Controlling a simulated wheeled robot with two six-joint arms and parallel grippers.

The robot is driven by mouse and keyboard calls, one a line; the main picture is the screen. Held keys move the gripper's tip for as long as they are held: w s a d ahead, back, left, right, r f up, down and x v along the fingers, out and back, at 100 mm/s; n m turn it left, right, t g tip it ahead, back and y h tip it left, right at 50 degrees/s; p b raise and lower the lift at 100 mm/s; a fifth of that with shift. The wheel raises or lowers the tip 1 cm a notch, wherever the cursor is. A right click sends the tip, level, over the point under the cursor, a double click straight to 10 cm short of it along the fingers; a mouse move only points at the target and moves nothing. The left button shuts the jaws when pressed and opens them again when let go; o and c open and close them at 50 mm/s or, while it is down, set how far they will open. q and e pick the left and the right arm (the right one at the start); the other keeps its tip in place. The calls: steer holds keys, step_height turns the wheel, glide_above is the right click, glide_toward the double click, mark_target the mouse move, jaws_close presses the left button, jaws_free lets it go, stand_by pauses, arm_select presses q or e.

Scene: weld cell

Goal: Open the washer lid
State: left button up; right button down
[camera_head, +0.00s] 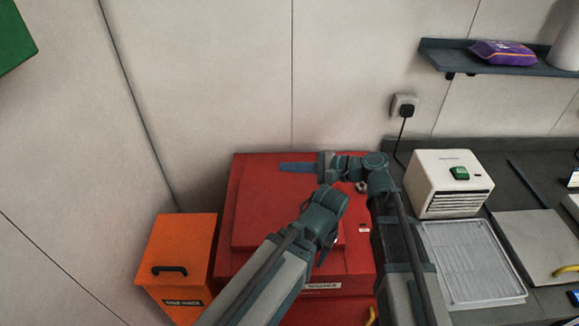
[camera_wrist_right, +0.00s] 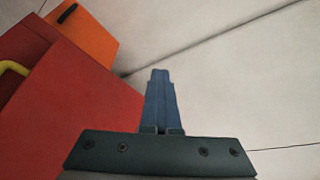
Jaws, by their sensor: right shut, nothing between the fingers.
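The washer is a red cabinet (camera_head: 345,255) against the back wall, with a label on its front. Its red lid (camera_head: 270,205) looks down, lying flat on top. My right gripper (camera_head: 284,167) is shut and empty, pointing left over the lid's back part; I cannot tell whether it touches. In the right wrist view its blue fingers (camera_wrist_right: 160,75) are together, and the red washer (camera_wrist_right: 75,110) lies to their left. An arm link of mine covers the front middle of the lid. My left gripper does not show clearly in either view.
An orange bin (camera_head: 175,250) with a black handle stands left of the washer. To the right, a grey counter holds a white box (camera_head: 447,182) with a green button and a wire tray (camera_head: 472,262). A shelf (camera_head: 500,62) bears a purple packet (camera_head: 503,52).

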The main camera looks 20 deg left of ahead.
steer(key=c, duration=0.8)
jaws_free()
steer(key=shift+d, duration=0.1)
steer(key=p+v, duration=0.3)
steer(key=v, duration=1)
steer(key=shift+d, duration=0.3)
steer(key=shift+r, duration=0.1)
